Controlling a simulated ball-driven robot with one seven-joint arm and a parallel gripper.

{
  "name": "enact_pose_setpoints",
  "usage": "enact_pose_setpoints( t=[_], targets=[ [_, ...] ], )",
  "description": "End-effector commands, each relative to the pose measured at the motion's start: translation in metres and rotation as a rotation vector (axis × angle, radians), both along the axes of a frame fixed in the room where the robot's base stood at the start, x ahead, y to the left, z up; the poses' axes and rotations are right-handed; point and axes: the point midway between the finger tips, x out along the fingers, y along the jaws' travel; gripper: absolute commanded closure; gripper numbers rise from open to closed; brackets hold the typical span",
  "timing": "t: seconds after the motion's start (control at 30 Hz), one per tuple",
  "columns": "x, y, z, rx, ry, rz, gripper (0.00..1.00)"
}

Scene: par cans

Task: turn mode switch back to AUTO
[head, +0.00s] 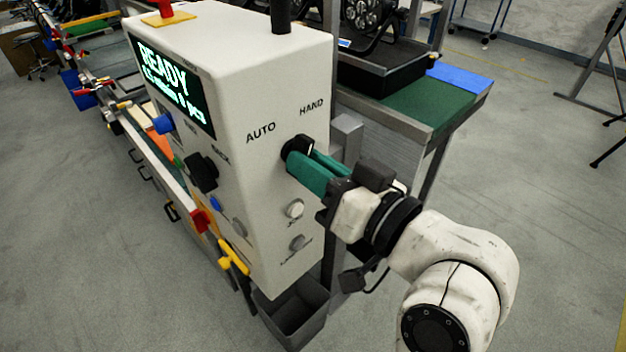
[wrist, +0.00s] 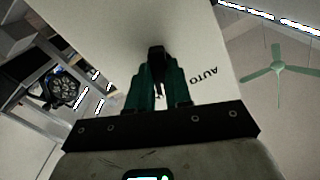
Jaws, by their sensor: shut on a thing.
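The black mode switch (head: 294,146) is on the side face of the white control box (head: 285,75), below the printed labels AUTO (head: 261,133) and HAND (head: 311,107). A light mark shows near its right edge; I cannot tell which label it points to. My gripper (head: 302,156) has teal fingers shut on the switch, reaching in from the right. In the wrist view the switch (wrist: 156,51) sits between the fingertips (wrist: 157,66), with AUTO (wrist: 203,77) to the right. The fingers hide part of the switch.
A grey button (head: 294,209) and another knob (head: 297,243) sit lower on the same face. A grey bin (head: 296,318) hangs below the box. A green-topped bench (head: 425,100) with lamps stands behind. Open floor lies to the right.

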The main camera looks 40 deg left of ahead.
Motion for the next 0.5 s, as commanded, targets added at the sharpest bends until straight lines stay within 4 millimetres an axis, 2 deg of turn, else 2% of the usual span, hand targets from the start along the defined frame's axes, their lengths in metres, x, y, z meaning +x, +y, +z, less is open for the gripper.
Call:
enact_pose_setpoints(
  t=[0.03,0.5],
  targets=[
    [0.0015,-0.001,-0.0066,-0.002,-0.049,-0.004,1.0],
    [0.0023,-0.0012,-0.0065,-0.038,-0.496,-0.003,1.0]
  ],
)
